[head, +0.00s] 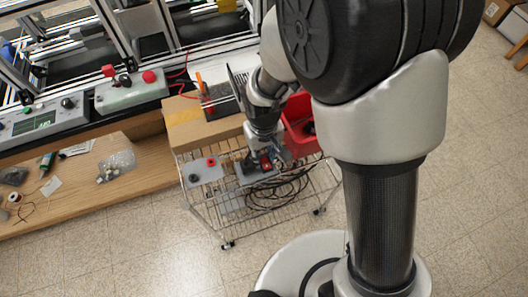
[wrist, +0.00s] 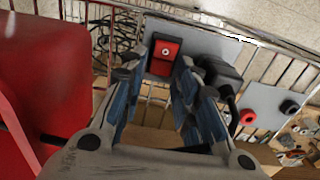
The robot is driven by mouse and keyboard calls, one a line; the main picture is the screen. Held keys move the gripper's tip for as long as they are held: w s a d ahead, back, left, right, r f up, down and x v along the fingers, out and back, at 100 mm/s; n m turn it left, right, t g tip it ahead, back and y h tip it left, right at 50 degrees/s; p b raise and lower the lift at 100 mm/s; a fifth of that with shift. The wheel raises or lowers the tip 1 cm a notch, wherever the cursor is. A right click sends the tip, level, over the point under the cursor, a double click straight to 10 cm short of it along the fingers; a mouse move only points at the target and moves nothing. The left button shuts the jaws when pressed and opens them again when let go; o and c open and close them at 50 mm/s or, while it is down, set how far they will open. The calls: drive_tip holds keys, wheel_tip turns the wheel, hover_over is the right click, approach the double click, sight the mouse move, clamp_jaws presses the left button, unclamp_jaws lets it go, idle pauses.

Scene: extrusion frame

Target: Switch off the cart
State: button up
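The wire cart (head: 235,215) stands in the middle of the head view. A red rocker switch (wrist: 163,60) in a black frame sits on a grey plate (wrist: 195,38) at the cart's side; it also shows in the head view (head: 266,163). My gripper (wrist: 163,75) is open, with one finger on each side of the switch in the wrist view. Its tips look close to the plate; I cannot tell whether they touch. The gripper (head: 256,162) partly hides this plate in the head view. A black plug (wrist: 220,72) sits right of the switch, close to the right finger.
A second grey plate (head: 206,176) carries a red button (head: 210,162) and a black knob (head: 193,178). A red bin (head: 300,125) and a cardboard box (head: 205,132) stand on the cart. Black cables (head: 285,190) lie inside it. The floor in front is clear.

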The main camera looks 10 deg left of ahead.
drive_tip(key=shift+c, duration=0.5)
clamp_jaws()
drive_tip(key=shift+f, duration=0.1)
